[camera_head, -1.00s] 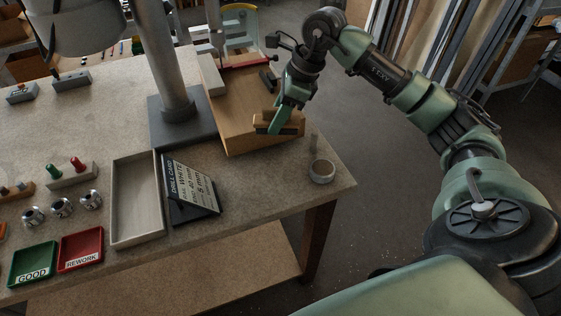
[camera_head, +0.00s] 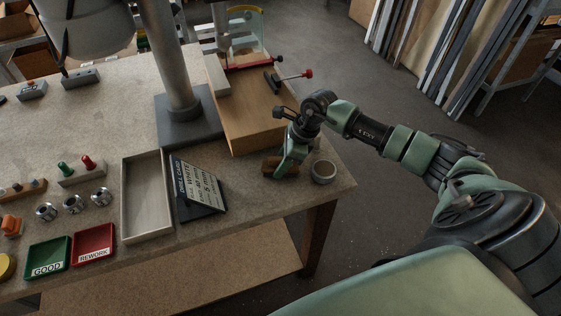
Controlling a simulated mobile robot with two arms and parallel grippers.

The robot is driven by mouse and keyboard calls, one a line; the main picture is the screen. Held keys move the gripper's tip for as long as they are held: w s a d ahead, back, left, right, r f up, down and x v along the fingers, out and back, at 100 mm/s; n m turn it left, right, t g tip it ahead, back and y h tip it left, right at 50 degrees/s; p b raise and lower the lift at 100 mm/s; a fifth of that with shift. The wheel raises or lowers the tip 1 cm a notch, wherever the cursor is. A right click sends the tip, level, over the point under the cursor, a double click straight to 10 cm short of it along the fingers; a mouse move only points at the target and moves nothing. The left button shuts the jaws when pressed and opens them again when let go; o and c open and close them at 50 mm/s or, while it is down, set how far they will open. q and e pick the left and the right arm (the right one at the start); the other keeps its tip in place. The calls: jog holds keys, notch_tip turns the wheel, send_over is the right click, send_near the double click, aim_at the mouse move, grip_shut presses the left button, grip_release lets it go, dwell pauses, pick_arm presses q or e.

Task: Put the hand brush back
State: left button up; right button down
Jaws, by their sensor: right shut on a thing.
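The hand brush (camera_head: 268,166) is a small brown piece in the head view, near the right front end of the workbench. My right gripper (camera_head: 281,169) is shut on it, and the fingers hide part of it. The brush is low over the benchtop, between the drill card and a round metal dish; I cannot tell whether it touches the bench. My left gripper is not in view.
A wooden block (camera_head: 254,117) with a red-knobbed clamp stands just behind the brush. The round dish (camera_head: 323,171) is close to the right of my gripper.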

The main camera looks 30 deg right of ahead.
jog(key=shift+f, duration=0.1)
jog(key=c, duration=0.9)
grip_release()
jog(key=shift+c, duration=0.2)
jog(key=shift+d+r, duration=0.1)
jog(key=shift+r, duration=0.2)
jog(key=b+v, duration=0.4)
jog(key=v, duration=0.7)
jog(key=shift+r, duration=0.35)
